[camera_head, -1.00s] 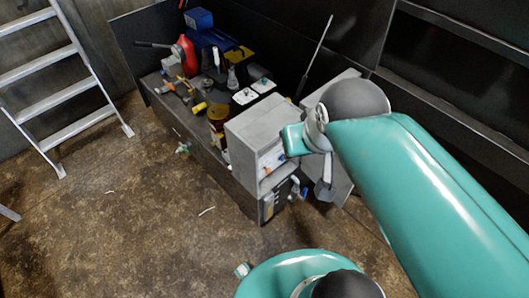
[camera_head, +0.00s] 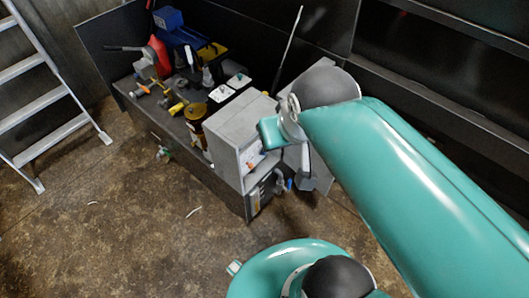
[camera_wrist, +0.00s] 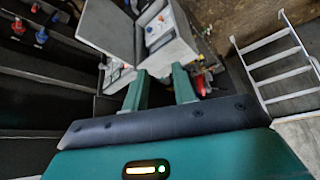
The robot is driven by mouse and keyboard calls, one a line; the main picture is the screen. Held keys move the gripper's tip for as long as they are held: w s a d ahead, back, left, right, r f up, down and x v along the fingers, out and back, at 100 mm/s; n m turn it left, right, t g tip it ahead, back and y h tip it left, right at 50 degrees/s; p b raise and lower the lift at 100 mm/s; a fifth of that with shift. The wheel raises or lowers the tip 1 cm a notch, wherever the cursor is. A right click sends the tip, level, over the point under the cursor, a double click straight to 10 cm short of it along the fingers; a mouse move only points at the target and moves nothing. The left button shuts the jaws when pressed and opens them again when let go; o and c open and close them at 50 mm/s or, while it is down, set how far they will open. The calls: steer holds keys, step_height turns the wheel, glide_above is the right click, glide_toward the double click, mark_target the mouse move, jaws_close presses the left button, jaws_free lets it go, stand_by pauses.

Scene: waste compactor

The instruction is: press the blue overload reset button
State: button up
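A grey control box (camera_head: 238,122) stands on the front end of the dark bench. Its open side holds a pale panel (camera_wrist: 160,32) with small coloured controls. A small blue spot (camera_wrist: 149,29) on that panel looks like the blue button, but it is too small to be certain. My gripper (camera_wrist: 160,72) is open and empty in the wrist view. Its two teal fingers point toward the box, with the panel beyond their tips. They appear apart from the button. In the head view, a teal part of my arm is beside the box, and the fingertips cannot be made out.
The bench (camera_head: 180,150) carries a red bottle (camera_head: 160,56), a blue toolbox (camera_head: 168,17), an amber jar (camera_head: 196,115) and several tools. A thin upright rod (camera_head: 288,50) stands behind the box. A ladder (camera_head: 50,85) is at left.

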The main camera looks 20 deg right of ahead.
jaws_close()
stand_by(1.4)
